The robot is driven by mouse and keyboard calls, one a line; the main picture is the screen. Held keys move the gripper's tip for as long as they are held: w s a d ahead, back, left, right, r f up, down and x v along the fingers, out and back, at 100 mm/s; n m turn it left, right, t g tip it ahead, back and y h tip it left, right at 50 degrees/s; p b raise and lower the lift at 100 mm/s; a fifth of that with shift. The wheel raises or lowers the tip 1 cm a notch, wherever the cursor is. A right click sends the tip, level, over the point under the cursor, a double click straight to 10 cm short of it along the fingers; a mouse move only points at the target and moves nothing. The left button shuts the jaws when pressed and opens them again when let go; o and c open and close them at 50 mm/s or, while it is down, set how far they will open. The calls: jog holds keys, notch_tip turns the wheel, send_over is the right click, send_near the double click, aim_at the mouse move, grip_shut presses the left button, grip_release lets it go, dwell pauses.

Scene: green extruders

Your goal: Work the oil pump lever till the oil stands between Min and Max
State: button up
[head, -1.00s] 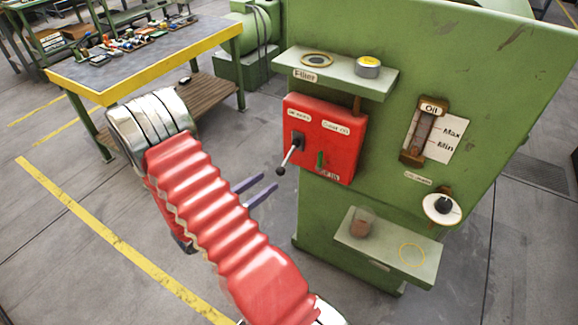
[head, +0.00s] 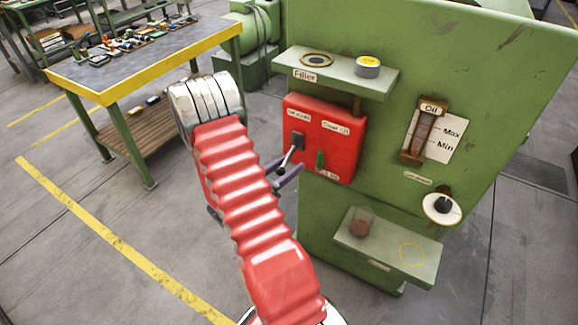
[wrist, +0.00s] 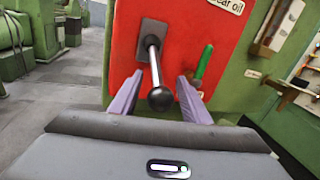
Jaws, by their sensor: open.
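The pump lever (head: 288,157) is a metal rod with a black ball knob, on the red panel (head: 345,150). In the wrist view the lever (wrist: 153,62) leans out and down towards me, its knob (wrist: 160,98) between my fingers. My gripper (wrist: 161,77) is open, with a finger apart on either side of the lever; in the head view my gripper (head: 292,162) is at the red panel, partly behind my arm. The oil gauge (head: 424,130) is a brown-framed tube beside the Max and Min marks; its exact level is too small to tell.
A small green handle (wrist: 203,65) sits close to my right finger. A shelf (head: 340,75) marked Filler juts out above the red panel, and a lower shelf (head: 385,265) holds a small jar (head: 361,222). A yellow-edged workbench (head: 140,68) stands behind left.

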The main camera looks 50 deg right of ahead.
jog(key=shift+d, duration=0.2)
grip_shut()
dwell(0.5)
